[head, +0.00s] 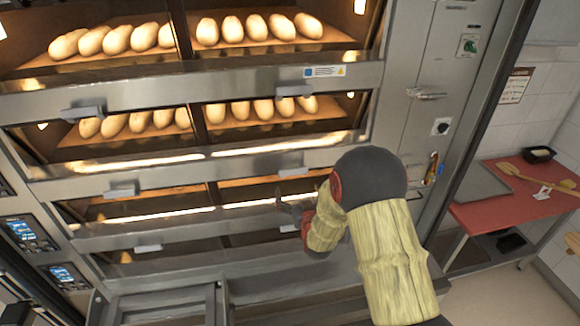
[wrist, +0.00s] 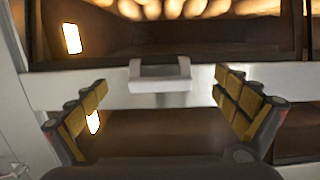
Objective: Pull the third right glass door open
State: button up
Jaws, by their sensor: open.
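The third right glass door (head: 250,193), counted from the top of the head view, is a dark, low pane that looks shut. A pale bar handle (head: 292,172) sits on the metal rail just above it. My gripper (head: 287,206) is in front of this door, partly hidden by my arm. In the wrist view the gripper (wrist: 170,108) is open and empty, with a yellow-padded finger on each side. A handle (wrist: 160,76) shows ahead between the fingers, slightly above the middle, apart from them. The dark pane (wrist: 160,128) lies below it.
Loaves (head: 260,28) fill the upper decks. Other handles stick out, such as the upper right one (head: 295,90) and left one (head: 121,190). The control column (head: 425,95) stands right of the doors. A red table (head: 500,215) is at the far right.

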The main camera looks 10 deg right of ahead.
aim_at(294, 171)
jog(key=shift+t, duration=0.7)
jog(key=w+r, duration=0.1)
jog(key=w, duration=0.1)
jog(key=w+r+p, duration=0.1)
jog(key=w, duration=0.2)
jog(key=w+r, duration=0.1)
jog(key=w, duration=0.1)
jog(key=shift+w+r, duration=0.1)
jog(key=shift+w, duration=0.25)
jog(key=c, duration=1.5)
jog(key=shift+c, duration=0.7)
